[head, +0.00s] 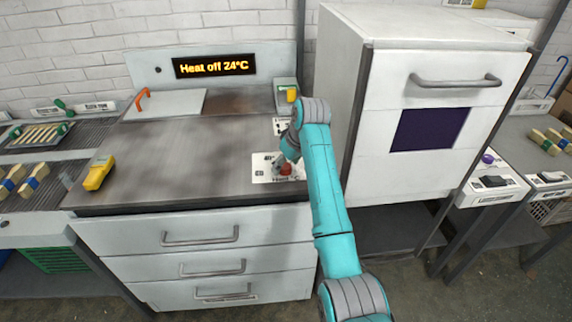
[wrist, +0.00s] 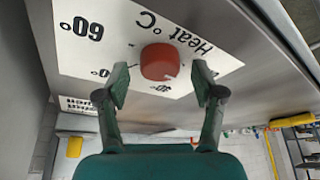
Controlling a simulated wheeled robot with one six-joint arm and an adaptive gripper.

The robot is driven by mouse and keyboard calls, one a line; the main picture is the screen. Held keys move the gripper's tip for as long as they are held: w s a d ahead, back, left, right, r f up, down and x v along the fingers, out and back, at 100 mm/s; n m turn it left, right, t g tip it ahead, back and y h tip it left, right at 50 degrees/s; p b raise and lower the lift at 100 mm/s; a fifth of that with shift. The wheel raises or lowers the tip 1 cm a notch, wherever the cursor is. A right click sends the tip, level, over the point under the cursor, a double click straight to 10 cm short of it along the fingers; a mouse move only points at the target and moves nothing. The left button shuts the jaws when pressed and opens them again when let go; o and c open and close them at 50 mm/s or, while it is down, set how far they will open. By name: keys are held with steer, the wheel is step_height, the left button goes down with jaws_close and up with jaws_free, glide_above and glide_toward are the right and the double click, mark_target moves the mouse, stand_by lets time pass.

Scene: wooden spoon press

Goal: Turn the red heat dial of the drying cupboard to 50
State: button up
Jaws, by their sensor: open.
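The red heat dial (head: 286,169) sits on a white plate (head: 262,176) near the front right of the grey worktop. In the wrist view the dial (wrist: 159,62) is round and red, on a white scale plate (wrist: 105,35) marked "Heat °C" and "60°", with other degree marks partly hidden or hard to read. My gripper (wrist: 160,85) is open, with one finger on each side of the dial and a gap visible on both sides. In the head view my gripper (head: 288,157) is just above the dial and partly hides it. The display (head: 214,66) reads "Heat off 24°C".
The white drying cupboard (head: 420,110) with a dark window stands close to the right of my arm. A yellow handheld device (head: 98,173) lies at the worktop's left. An orange handle (head: 142,97) stands at the back. The middle of the worktop is clear.

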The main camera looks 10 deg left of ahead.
steer(key=shift+a+f, duration=0.1)
steer(key=shift+f, duration=0.2)
steer(key=c, duration=1.1)
steer(key=shift+c, duration=0.2)
